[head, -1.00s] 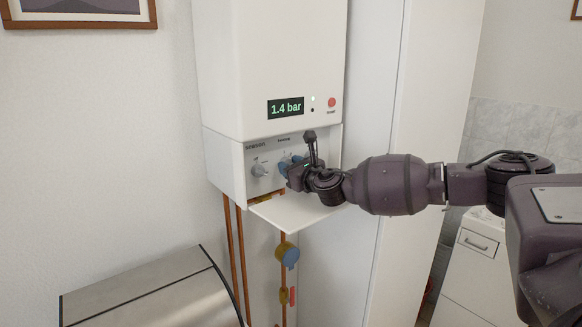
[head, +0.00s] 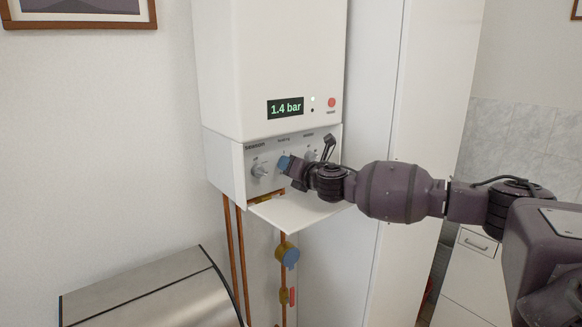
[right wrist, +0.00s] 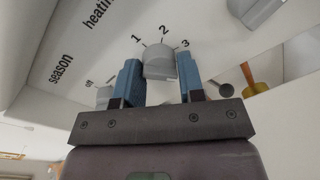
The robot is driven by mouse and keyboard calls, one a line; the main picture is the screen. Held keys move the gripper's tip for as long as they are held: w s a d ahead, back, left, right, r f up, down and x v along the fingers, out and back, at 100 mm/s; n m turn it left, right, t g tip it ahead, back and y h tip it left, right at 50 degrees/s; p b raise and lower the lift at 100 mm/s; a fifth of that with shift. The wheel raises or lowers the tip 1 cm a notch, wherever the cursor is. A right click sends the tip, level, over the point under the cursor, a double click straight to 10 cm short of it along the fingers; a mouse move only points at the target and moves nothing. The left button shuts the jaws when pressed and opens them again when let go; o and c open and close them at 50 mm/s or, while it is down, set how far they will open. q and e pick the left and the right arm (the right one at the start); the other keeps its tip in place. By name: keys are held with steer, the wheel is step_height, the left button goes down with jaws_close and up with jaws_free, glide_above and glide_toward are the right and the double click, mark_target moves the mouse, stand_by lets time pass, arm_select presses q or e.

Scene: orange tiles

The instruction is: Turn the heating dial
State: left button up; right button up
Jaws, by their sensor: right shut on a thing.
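The heating dial (right wrist: 159,64) is a light grey knob in the right wrist view, with the marks 1, 2 and 3 around it. The blue fingers of my right gripper (right wrist: 158,72) stand on either side of it and are shut on it. In the head view, my right gripper (head: 286,163) is at the middle knob of the control panel (head: 281,149) and hides that knob. My left gripper is not in view.
A grey season knob (head: 259,170) sits left of the gripper, and another knob (right wrist: 262,10) shows in the right wrist view. The open white flap (head: 292,209) lies below. The display (head: 285,108) reads 1.4 bar. Copper pipes (head: 234,250) run underneath.

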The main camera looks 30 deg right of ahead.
steer(key=shift+m, duration=0.3)
steer(key=shift+r, duration=0.1)
steer(key=o, duration=0.9)
steer(key=shift+a, duration=0.1)
steer(key=s, duration=0.3)
steer(key=s+b, duration=0.1)
steer(key=s, duration=0.2)
steer(key=s+b, duration=0.1)
steer(key=s, duration=0.2)
steer(key=shift+s+d+r, duration=0.1)
steer(key=shift+d, duration=0.15)
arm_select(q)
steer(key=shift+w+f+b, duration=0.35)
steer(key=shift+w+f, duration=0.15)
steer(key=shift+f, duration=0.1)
arm_select(e)
steer(key=shift+s+r, duration=0.15)
steer(key=shift+s, duration=0.65)
